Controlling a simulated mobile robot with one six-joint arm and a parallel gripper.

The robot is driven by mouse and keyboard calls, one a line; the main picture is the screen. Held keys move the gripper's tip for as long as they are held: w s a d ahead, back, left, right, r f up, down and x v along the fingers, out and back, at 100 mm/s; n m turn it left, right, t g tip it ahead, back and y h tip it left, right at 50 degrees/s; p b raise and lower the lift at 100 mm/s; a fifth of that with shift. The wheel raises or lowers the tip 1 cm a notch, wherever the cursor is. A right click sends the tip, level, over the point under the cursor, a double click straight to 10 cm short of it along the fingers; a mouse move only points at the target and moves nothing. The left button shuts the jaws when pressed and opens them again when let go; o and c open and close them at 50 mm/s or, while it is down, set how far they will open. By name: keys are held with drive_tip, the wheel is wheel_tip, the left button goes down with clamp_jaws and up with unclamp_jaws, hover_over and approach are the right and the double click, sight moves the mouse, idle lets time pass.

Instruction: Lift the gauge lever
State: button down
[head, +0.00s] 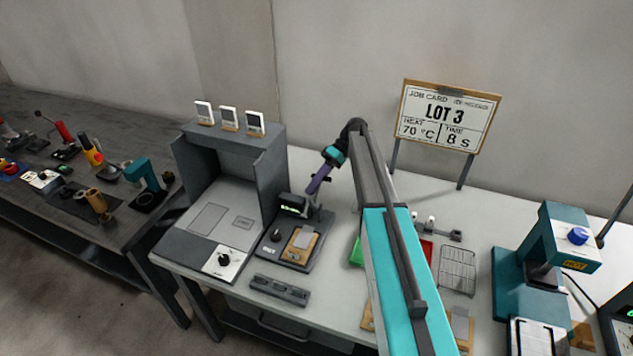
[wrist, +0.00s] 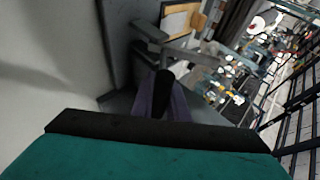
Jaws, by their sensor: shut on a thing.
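The gauge (head: 294,205) is a dark block with a small lit display, standing on a dark base plate on the white bench in the head view. My gripper (head: 313,190), with purple fingers, reaches down to the gauge's back right side. In the wrist view, my gripper (wrist: 162,102) is shut on a dark, rounded piece (wrist: 162,88), which appears to be the gauge lever. The fingers hide much of the lever, and its exact angle cannot be told.
A tan-framed pad (head: 300,244) lies on the base plate. A grey open-fronted booth (head: 190,162) stands left of the gauge. A dark slotted bar (head: 280,290) lies in front. A job card sign (head: 446,117) stands behind. A teal press (head: 535,260) stands at right.

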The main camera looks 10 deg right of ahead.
drive_tip(key=shift+d, duration=0.35)
drive_tip(key=shift+s+a+f, duration=0.1)
drive_tip(key=c, duration=1.7)
unclamp_jaws()
drive_tip(key=shift+c, duration=0.2)
drive_tip(key=shift+a, duration=0.1)
